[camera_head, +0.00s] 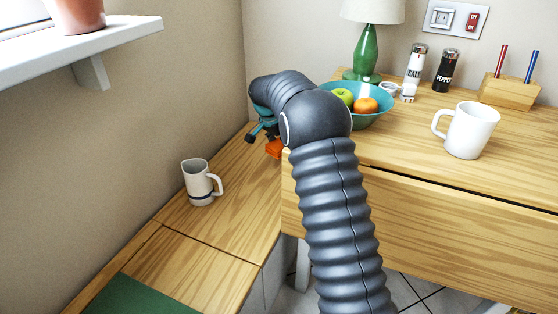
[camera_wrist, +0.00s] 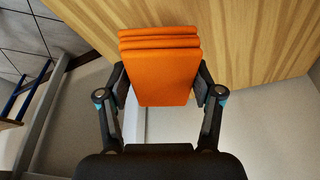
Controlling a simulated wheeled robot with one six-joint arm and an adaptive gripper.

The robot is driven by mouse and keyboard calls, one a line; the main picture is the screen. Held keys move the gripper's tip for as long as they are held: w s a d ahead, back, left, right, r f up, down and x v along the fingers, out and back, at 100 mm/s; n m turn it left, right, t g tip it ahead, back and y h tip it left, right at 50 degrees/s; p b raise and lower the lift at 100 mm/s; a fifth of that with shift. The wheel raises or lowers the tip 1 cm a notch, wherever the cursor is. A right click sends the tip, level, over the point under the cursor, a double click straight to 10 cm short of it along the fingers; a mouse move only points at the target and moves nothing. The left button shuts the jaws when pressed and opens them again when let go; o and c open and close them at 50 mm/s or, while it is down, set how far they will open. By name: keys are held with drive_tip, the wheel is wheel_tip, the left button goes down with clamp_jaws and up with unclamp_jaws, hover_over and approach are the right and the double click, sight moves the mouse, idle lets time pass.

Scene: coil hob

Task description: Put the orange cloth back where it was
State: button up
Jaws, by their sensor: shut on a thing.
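The folded orange cloth (camera_wrist: 160,72) is between the two fingers of my gripper (camera_wrist: 160,90) in the wrist view, clamped from both sides. Its stacked folds show at the top edge. In the head view a small part of the orange cloth (camera_head: 274,148) shows below my gripper (camera_head: 265,135), at the left edge of the higher wooden top. My arm hides most of the gripper and cloth there. I cannot tell whether the cloth touches the wood.
A striped mug (camera_head: 198,184) stands on the lower wooden surface (camera_head: 235,225) at left. A teal fruit bowl (camera_head: 372,120), green lamp (camera_head: 367,50), white mug (camera_head: 470,130), shakers (camera_head: 446,70) and pen block (camera_head: 508,90) stand on the higher top. A shelf (camera_head: 85,45) juts out upper left.

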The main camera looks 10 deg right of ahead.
sight(280, 165)
drive_tip(key=shift+x, duration=0.85)
drive_tip(key=shift+s+a+f, duration=0.1)
drive_tip(key=shift+f, duration=1.05)
drive_tip(key=shift+s+a+f, duration=0.1)
drive_tip(key=shift+f, duration=1.05)
drive_tip(key=shift+f, duration=0.1)
drive_tip(key=o, duration=1.2)
drive_tip(key=v, duration=1.2)
